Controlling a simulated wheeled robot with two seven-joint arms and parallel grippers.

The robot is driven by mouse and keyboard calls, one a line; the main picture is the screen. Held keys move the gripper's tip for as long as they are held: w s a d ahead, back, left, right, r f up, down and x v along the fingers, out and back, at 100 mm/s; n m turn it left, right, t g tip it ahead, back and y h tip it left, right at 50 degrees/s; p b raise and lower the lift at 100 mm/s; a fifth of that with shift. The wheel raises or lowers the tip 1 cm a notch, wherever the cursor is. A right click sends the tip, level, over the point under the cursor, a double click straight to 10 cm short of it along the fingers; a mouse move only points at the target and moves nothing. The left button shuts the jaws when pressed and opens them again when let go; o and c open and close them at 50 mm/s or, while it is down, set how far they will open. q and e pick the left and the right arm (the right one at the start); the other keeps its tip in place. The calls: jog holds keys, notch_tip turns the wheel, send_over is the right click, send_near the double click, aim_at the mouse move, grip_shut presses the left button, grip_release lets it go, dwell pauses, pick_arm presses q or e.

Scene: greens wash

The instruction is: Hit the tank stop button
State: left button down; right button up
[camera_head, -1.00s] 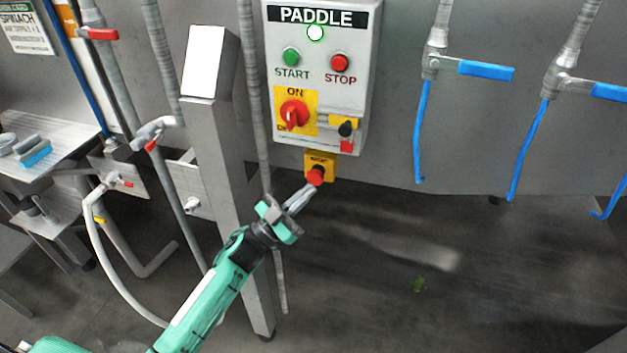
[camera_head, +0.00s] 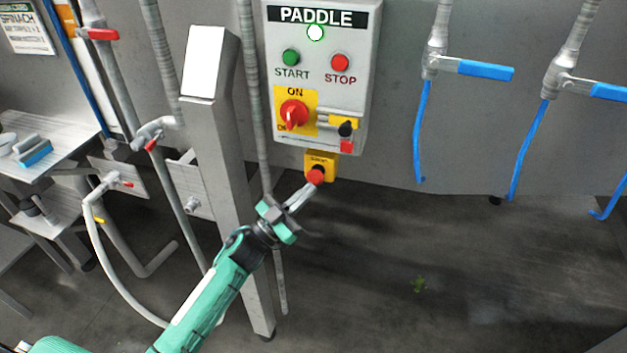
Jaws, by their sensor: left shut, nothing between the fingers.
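The grey PADDLE control box (camera_head: 366,45) hangs on the wall at the top middle. It carries a green START button (camera_head: 291,57), a red STOP button (camera_head: 340,62), a lit lamp (camera_head: 315,33) and a red rotary switch (camera_head: 293,114) on a yellow plate. Below the box is a small yellow box (camera_head: 328,160) with a red mushroom button (camera_head: 315,176). My left gripper (camera_head: 312,187) is shut and empty. Its fingertips are right at the lower side of the red mushroom button; I cannot tell whether they touch it. My right gripper is out of view.
Valves with blue handles (camera_head: 486,70) and hanging blue hoses (camera_head: 420,130) are on the right. A steel bench (camera_head: 60,130) is at the far left. The floor at lower right is open, with a leaf scrap (camera_head: 419,285).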

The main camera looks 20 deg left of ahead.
pick_arm(q)
jog(key=shift+w, duration=0.4)
jog(key=shift+w, duration=0.4)
dwell(0.5)
jog(key=shift+s, duration=0.85)
